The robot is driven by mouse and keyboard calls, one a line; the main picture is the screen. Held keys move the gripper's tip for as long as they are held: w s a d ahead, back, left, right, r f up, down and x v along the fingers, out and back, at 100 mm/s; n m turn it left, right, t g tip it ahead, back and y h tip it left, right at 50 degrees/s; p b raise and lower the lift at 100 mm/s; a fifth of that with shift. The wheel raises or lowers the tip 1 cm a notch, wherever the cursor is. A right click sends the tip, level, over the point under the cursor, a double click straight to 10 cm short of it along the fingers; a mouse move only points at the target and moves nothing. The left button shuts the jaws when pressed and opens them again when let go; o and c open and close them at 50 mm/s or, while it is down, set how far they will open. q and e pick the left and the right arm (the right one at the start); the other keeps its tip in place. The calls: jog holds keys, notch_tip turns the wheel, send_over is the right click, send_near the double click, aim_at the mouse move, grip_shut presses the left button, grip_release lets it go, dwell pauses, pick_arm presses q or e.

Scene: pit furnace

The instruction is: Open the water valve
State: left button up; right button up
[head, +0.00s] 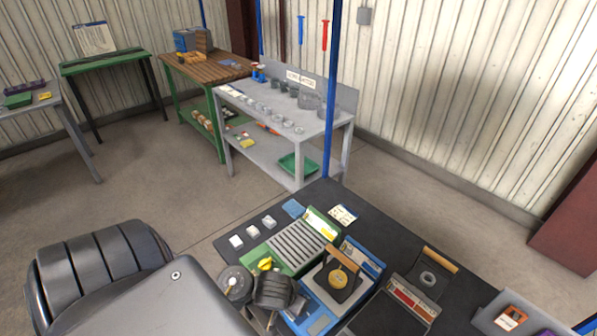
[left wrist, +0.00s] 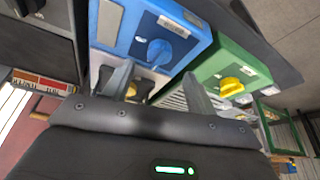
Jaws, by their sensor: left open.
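A blue knob (left wrist: 158,52), which I take for the water valve, sits on the front of a blue unit (left wrist: 193,48) in the left wrist view. I cannot read its exact turn angle. The blue unit also shows in the head view (head: 369,264), where its front knob is hidden behind my left arm. My left gripper (left wrist: 160,88) is open, its fingers spread below the knob in the picture, with no visible contact. A yellow knob (left wrist: 231,87) sits on the neighbouring green unit (left wrist: 262,75); it also shows in the head view (head: 265,263). My right gripper is not in view.
The units stand on a dark bench (head: 330,203). A wooden-handled plate (head: 337,279) lies on the blue unit, and a dark tray (head: 427,278) stands right of it. Small white blocks (head: 252,231) lie left of the green unit. Floor beyond is clear.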

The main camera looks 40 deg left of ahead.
pick_arm(q)
jog(key=b+x, duration=0.3)
jog(key=x, duration=0.1)
jog(key=shift+w+f, duration=0.1)
jog(key=shift+f, duration=0.3)
jog(key=shift+w+f+b, duration=0.2)
jog(key=shift+f+b, duration=0.2)
jog(key=shift+f, duration=0.05)
jog(key=shift+w+f, duration=0.1)
jog(key=shift+w, duration=0.05)
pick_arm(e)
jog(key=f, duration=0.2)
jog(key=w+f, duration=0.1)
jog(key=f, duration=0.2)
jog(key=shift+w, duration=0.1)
